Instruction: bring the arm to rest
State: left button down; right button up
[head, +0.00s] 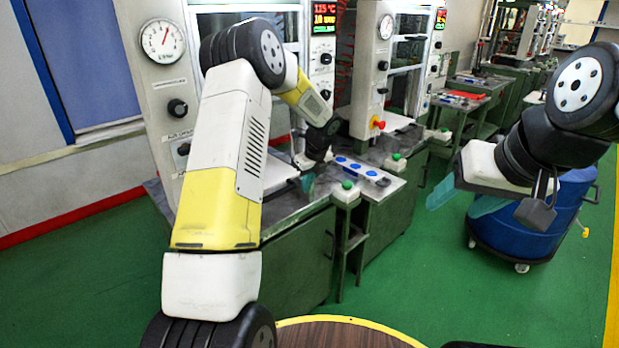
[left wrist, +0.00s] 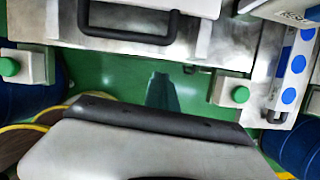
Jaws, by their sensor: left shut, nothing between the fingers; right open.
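My left arm reaches in from the left over the steel work table (head: 285,212) in front of the nearest press. My left gripper (head: 308,183) is small and partly hidden behind the arm in the head view. In the left wrist view its teal fingers (left wrist: 162,92) are together with nothing between them, above green floor beside the table edge. My right gripper (head: 462,199) is at the right, its teal fingers apart and empty, in front of a blue drum.
The blue drum (head: 525,225) stands on a wheeled base at the right. Green button boxes (head: 346,190) and a strip with blue discs (head: 355,171) sit at the table's front. The press column (head: 165,90) stands close behind my left arm. Green floor (head: 420,285) is open in front.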

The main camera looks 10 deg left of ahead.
pick_arm(q)
jog(key=s+d+r+n, duration=0.1)
jog(key=s+r+n, duration=0.25)
jog(key=r, duration=0.55)
jog(key=s+d+r+n, duration=0.1)
jog(key=s+r+n, duration=0.1)
jog(key=s+r, duration=0.45)
jog(key=s+r+n+t+h, duration=0.2)
jog(key=s+r+n, duration=0.2)
jog(key=s+n, duration=0.6)
jog(key=s+d+r+n+t+h, duration=0.1)
jog(key=s+r+n, duration=0.3)
jog(key=s+n, duration=0.6)
jog(key=s+t+h, duration=0.1)
jog(key=s, duration=0.5)
jog(key=shift+s+d+h, duration=0.15)
jog(key=shift+s+h, duration=0.25)
